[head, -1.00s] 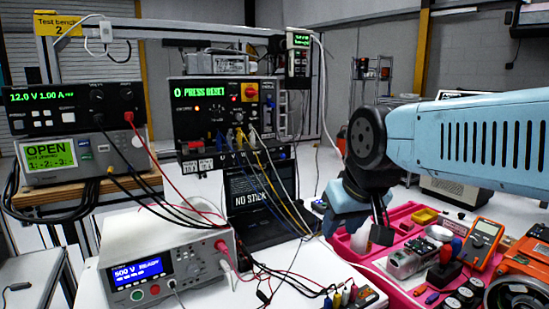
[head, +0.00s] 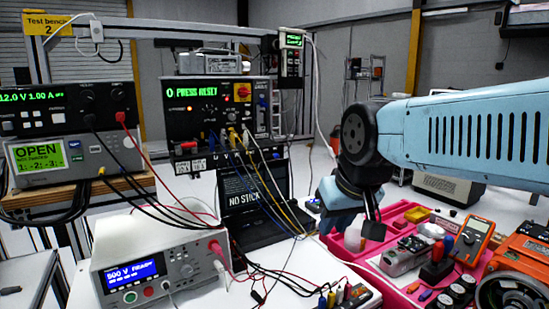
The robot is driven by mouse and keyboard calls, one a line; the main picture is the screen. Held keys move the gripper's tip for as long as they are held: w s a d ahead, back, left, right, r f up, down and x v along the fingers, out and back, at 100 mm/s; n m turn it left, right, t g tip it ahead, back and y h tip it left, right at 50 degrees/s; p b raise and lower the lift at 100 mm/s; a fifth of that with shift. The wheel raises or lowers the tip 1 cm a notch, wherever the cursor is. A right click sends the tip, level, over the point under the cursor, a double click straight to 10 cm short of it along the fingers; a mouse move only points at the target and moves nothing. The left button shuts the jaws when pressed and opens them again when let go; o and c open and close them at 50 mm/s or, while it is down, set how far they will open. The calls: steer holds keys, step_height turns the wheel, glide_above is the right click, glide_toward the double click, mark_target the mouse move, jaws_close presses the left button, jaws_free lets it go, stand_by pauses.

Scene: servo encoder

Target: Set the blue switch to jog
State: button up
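My gripper (head: 373,226) is well right of and below the panel, pointing down over the near left part of the pink tray. Its dark fingertips overlap in this view, so its opening is unclear. I see nothing held.
The pink tray (head: 335,243) holds tools, including an orange multimeter (head: 474,240). A black laptop (head: 240,204) reading "NO STICK" stands below the panel, with cables hanging before it. A white tester (head: 165,262) and stacked supplies (head: 65,125) are at left. A pendant (head: 291,55) hangs right of the panel.

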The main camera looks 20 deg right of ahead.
steer(key=shift+w+a+g+y, duration=0.2)
steer(key=shift+w+g+y, duration=0.1)
steer(key=shift+w, duration=0.35)
steer(key=shift+c, duration=1.4)
steer(key=w+y, duration=0.1)
steer(key=w, duration=0.2)
steer(key=w+a+r+m+g+y, duration=0.1)
steer(key=w, duration=0.2)
steer(key=w+g+y, duration=0.1)
steer(key=w+y, duration=0.1)
steer(key=w, duration=0.1)
steer(key=shift+a+r+m, duration=0.15)
steer(key=shift+a+m, duration=0.15)
steer(key=shift+m, duration=0.1)
jaws_close()
steer(key=w+d+r+m+t+y, duration=0.1)
steer(key=w+d+m+t+y, duration=0.1)
steer(key=w+d, duration=0.7)
steer(key=w+d+m+t+y, duration=0.1)
steer(key=w+d+t+y, duration=0.3)
steer(key=w, duration=1.2)
steer(key=d+y, duration=0.3)
steer(key=d, duration=0.2)
steer(key=shift+d+r+m+t, duration=0.2)
steer(key=shift+r+m+t, duration=0.1)
steer(key=shift+r+m, duration=0.1)
steer(key=shift+w, duration=0.1)
